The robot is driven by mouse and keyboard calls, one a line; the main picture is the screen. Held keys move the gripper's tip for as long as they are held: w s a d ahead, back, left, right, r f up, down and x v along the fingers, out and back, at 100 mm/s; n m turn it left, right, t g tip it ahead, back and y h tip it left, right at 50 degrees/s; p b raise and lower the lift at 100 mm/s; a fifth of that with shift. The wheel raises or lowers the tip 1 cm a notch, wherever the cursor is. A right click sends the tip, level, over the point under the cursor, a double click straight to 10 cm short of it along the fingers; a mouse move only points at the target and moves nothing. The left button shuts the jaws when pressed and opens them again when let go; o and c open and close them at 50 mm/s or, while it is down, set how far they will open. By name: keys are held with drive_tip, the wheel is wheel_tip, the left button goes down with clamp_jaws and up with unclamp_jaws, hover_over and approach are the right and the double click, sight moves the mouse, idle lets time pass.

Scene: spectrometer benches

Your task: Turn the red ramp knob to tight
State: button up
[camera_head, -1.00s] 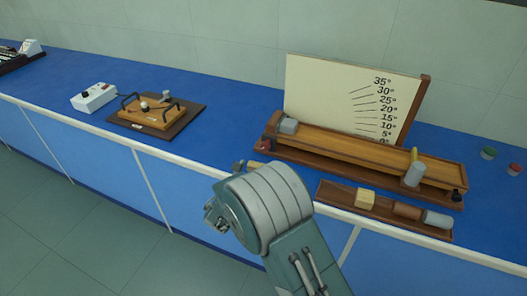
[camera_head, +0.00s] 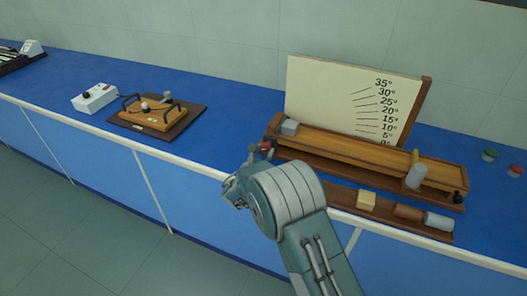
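The inclined-plane ramp (camera_head: 345,152) is a long wooden channel in front of a cream angle board (camera_head: 335,95). The small red ramp knob (camera_head: 266,145) is at the ramp's left end, partly covered by my gripper. My gripper (camera_head: 258,154) is at the knob, with its dark fingertips beside or over it. I cannot tell whether the fingers touch the knob or how far they are apart. My grey-green wrist hides most of the gripper. The knob's turn position is too small to read.
A grey block (camera_head: 290,127) sits at the ramp's left end, and a grey cylinder (camera_head: 416,175) near its right end. A wooden tray (camera_head: 336,194) with blocks lies in front. A white box (camera_head: 95,97) and a wooden apparatus (camera_head: 150,112) stand left. The blue bench between is clear.

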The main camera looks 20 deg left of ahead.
clamp_jaws()
